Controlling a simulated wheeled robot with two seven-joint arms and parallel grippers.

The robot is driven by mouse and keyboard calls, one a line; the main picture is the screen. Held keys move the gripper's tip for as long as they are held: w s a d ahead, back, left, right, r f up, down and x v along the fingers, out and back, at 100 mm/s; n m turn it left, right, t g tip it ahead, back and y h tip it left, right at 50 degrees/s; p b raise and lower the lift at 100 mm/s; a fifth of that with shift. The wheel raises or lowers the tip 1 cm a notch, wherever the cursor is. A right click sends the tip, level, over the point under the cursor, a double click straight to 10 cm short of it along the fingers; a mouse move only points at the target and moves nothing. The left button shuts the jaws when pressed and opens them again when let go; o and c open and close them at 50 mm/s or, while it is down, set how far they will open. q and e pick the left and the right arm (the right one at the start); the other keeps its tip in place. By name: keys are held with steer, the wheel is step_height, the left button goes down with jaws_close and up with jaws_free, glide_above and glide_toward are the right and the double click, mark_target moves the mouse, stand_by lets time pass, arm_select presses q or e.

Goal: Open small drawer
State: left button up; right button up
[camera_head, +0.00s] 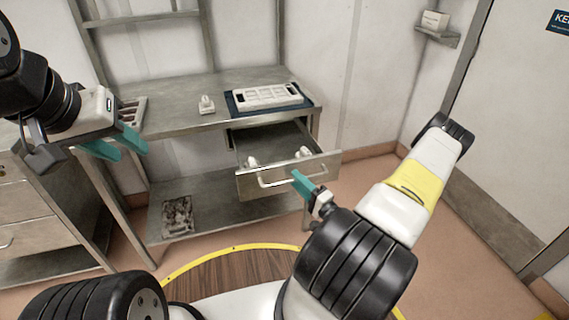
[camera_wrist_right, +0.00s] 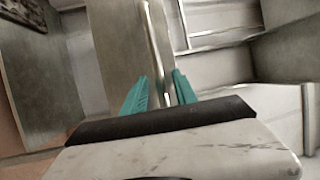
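The small drawer (camera_head: 262,186) under the workbench is pulled out, with its inside showing in the head view. Its bar handle (camera_head: 275,182) runs across the front. My right gripper (camera_head: 300,181) is at the right part of this handle. In the right wrist view, the handle bar (camera_wrist_right: 153,40) runs down to between the teal fingers of my right gripper (camera_wrist_right: 160,85). The fingers stand apart with a gap beside the bar, so it looks open around or just before the handle. My left gripper (camera_head: 119,146) is open and empty, left of the drawer.
Small white pieces (camera_head: 303,153) lie in the drawer. On the bench (camera_head: 180,117) are a white mould part on a blue mat (camera_head: 235,105), a small white piece (camera_head: 206,105) and a grey tray (camera_head: 131,110). A drawer cabinet (camera_head: 25,205) stands left.

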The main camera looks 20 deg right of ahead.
steer(key=v, duration=0.7)
stand_by(0.3)
